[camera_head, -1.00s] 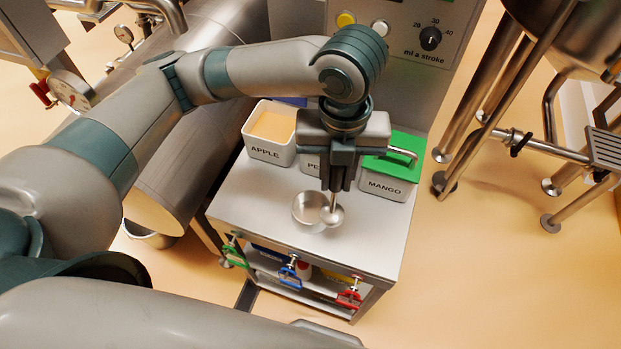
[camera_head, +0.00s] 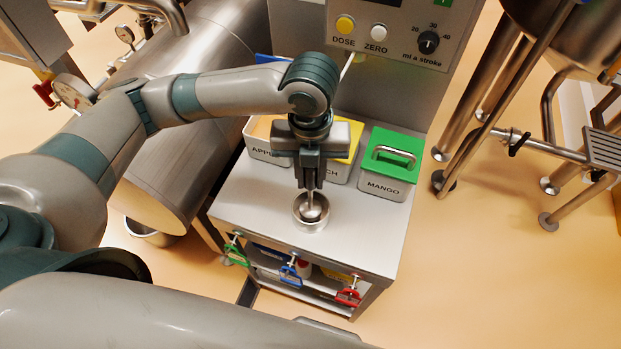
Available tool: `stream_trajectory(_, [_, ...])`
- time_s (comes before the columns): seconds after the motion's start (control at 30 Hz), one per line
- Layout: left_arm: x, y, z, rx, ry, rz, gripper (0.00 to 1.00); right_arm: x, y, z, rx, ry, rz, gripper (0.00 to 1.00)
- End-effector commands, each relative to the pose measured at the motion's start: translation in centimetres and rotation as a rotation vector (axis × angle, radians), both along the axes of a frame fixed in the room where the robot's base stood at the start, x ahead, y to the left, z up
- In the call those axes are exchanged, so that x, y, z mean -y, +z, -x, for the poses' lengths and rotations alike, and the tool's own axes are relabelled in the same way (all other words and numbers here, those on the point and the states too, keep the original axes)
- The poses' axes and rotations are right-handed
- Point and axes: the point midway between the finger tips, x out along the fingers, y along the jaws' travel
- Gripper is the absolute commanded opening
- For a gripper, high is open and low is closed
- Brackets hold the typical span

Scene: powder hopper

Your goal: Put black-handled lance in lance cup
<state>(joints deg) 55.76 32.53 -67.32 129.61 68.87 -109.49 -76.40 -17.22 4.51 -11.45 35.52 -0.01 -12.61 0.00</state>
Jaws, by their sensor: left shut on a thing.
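My left gripper (camera_head: 309,187) points down and is shut on a round-ended metal tool (camera_head: 311,212) with a thin stem. The tool's upper part is hidden in the jaws, so I cannot see a black handle. Its silver end overlaps the opening of a small round metal bowl (camera_head: 298,222) on the steel bench top. I cannot tell whether it touches the bowl. I see nothing that I can clearly name as the lance or the lance cup. My right gripper is not in view.
Behind the gripper stand the APPLE bin (camera_head: 256,146), a yellow-lidded bin (camera_head: 352,150) and the MANGO bin with a green lid (camera_head: 392,163). A control panel (camera_head: 385,38) rises behind. Colored clamps hang at the bench front. The bench top (camera_head: 365,235) is clear right of the bowl.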

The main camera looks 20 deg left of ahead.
Motion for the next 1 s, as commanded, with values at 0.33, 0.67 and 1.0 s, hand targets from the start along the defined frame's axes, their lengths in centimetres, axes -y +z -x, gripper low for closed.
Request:
stream_trajectory(0.33, [0.0, -2.1, -0.1, 0.002, 0.001, 0.002, 0.0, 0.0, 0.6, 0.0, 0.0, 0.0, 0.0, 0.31])
stream_trajectory(0.67, [0.0, -2.4, 0.0, 0.0, 0.001, 0.001, 0.33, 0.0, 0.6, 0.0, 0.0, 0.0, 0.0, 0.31])
stream_trajectory(1.0, [0.0, -2.3, 0.0, 0.0, 0.001, 0.001, 0.39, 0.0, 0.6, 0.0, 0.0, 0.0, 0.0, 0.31])
